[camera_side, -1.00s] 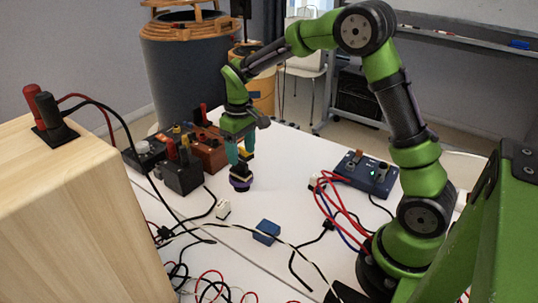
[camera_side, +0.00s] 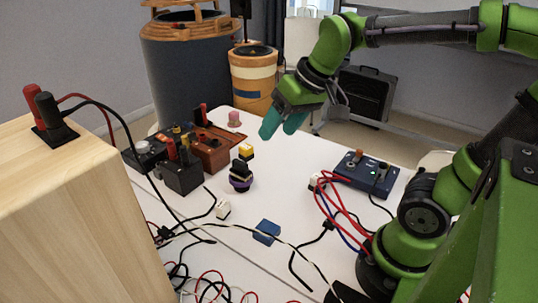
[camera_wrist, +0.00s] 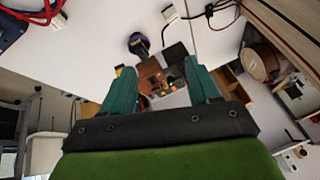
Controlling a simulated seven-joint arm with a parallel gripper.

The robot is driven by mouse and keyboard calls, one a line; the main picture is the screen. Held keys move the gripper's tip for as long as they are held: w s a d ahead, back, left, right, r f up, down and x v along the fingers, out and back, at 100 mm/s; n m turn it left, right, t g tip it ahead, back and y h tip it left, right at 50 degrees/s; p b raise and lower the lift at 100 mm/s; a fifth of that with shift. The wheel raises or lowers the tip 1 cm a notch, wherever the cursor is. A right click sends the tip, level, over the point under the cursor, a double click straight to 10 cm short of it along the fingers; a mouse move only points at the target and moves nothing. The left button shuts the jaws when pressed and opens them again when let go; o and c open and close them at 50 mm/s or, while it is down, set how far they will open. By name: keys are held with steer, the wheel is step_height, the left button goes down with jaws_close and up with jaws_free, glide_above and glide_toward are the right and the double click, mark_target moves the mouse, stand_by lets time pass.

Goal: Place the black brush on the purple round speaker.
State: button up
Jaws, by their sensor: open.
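The purple round speaker (camera_side: 241,185) stands on the white table, near the middle of the side view. The black brush (camera_side: 240,168) appears to rest on top of it, though its outline is small and dark. In the wrist view the speaker (camera_wrist: 137,38) shows near the top centre, with a dark shape against it that I cannot clearly separate. My gripper (camera_side: 281,127) is open and empty, above the table, up and to the right of the speaker and clear of it. Its teal fingers (camera_wrist: 162,78) are spread apart in the wrist view.
A yellow-and-white block (camera_side: 246,152) stands just behind the speaker, and a pink block (camera_side: 234,118) farther back. Black and brown boxes (camera_side: 183,172) stand to the left. A blue block (camera_side: 267,231) and cables lie in front. A blue control box (camera_side: 367,172) stands at right.

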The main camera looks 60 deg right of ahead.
steer(key=s, duration=0.1)
steer(key=s+t, duration=0.1)
steer(key=s, duration=0.1)
steer(key=s+a+f+m+t, duration=0.1)
steer(key=s, duration=0.1)
steer(key=shift+s+a+f, duration=0.1)
steer(key=shift+s, duration=0.1)
